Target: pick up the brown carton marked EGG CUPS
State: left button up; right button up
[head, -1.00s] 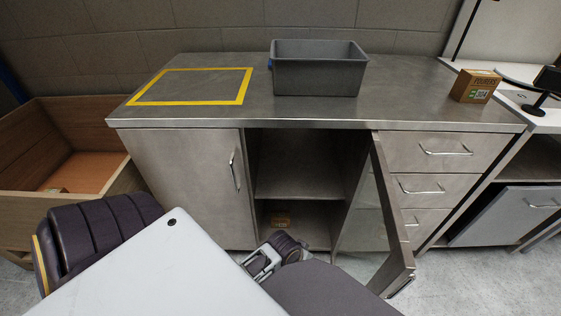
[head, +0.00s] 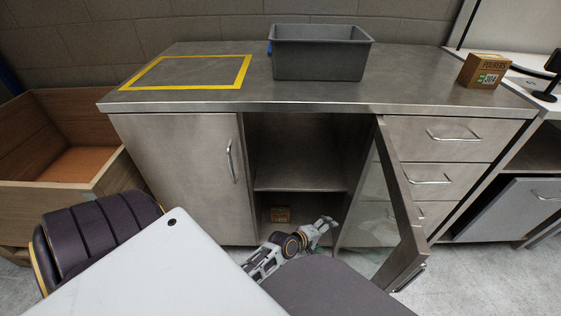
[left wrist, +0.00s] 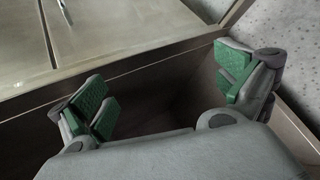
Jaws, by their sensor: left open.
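I cannot make out the carton in that view. My right gripper is not in view.
The glass-paned cabinet door (head: 398,205) stands open on the right. A grey bin (head: 320,55) and another brown carton (head: 483,71), seemingly marked POURERS, stand on the steel counter (head: 420,85). A yellow outline (head: 240,84) marks bare counter. A wooden crate (head: 60,190) is at left.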

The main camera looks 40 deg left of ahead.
pick_arm(q)
jog(key=w+a+f+n+t+y, duration=0.25)
jog(key=a+n, duration=0.25)
jog(key=n, duration=0.3)
jog(key=n+g+y, duration=0.2)
jog(key=n+y, duration=0.8)
jog(key=n, duration=1)
send_near(280, 211)
jog(key=shift+s+d+r, duration=0.65)
jog(key=shift+s+d, duration=0.05)
jog(key=shift+d, duration=0.15)
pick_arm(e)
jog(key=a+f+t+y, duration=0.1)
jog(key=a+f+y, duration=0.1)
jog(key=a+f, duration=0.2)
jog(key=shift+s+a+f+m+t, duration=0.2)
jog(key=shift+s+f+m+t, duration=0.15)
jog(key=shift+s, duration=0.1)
pick_arm(q)
jog(key=shift+b+x, duration=1.85)
jog(key=shift+x, duration=2.5)
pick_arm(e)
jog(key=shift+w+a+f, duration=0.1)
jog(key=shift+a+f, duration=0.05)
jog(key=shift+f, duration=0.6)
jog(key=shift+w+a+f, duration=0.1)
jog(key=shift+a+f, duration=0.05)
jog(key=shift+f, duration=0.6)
pick_arm(q)
jog(key=shift+s, duration=0.1)
